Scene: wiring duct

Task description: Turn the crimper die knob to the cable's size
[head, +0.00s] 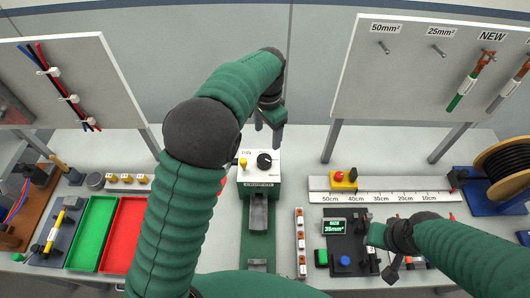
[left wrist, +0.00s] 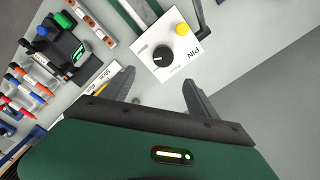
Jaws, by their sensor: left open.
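The crimper (head: 258,190) is a green bench machine with a white top plate. A black die knob (head: 264,160) with a pointer mark sits on that plate; it also shows in the left wrist view (left wrist: 163,53). A yellow pin (head: 243,163) labelled PIN stands beside the knob. My left gripper (head: 268,130) is open and empty, above and behind the crimper, apart from the knob. In the left wrist view its fingers (left wrist: 160,92) are spread, with the knob beyond them. A display (head: 334,226) reads SIZE 35mm². My right gripper (head: 383,250) is beside the display unit; its fingers are unclear.
Green (head: 92,232) and red (head: 124,235) trays lie left, partly behind my left arm. A ruler rail (head: 385,197) and cable spool (head: 505,165) are right. A pegboard (head: 430,70) with hanging cables stands behind. A narrow strip (head: 301,240) lies right of the crimper.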

